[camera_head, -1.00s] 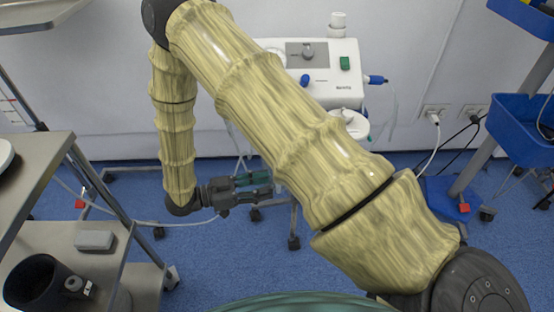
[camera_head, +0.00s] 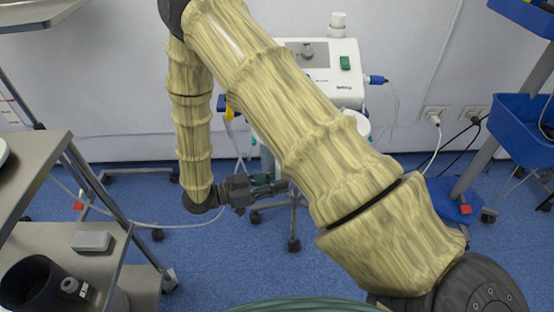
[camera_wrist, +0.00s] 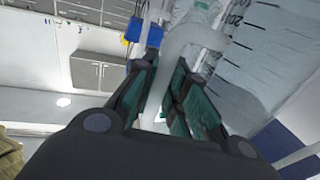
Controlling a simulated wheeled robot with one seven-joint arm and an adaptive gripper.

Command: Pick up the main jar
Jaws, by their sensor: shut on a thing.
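A large clear jar (camera_wrist: 262,50) with black graduation marks fills the upper right of the wrist view, looking tilted there. A white curved handle-like piece (camera_wrist: 183,42) runs beside it and down between my gripper's green-padded fingers. My gripper (camera_wrist: 166,68) is shut on this piece; whether it is joined to the jar is hard to see. In the head view my gripper (camera_head: 284,186) points right, low in front of the machine's stand. My arm hides most of the jar's area there.
A white medical unit (camera_head: 325,62) stands on a wheeled stand (camera_head: 293,222) behind my arm. A steel cart (camera_head: 60,238) is at left, with a dark cylinder (camera_head: 32,285). A blue-bin trolley (camera_head: 518,125) is at right. Hoses hang near the unit.

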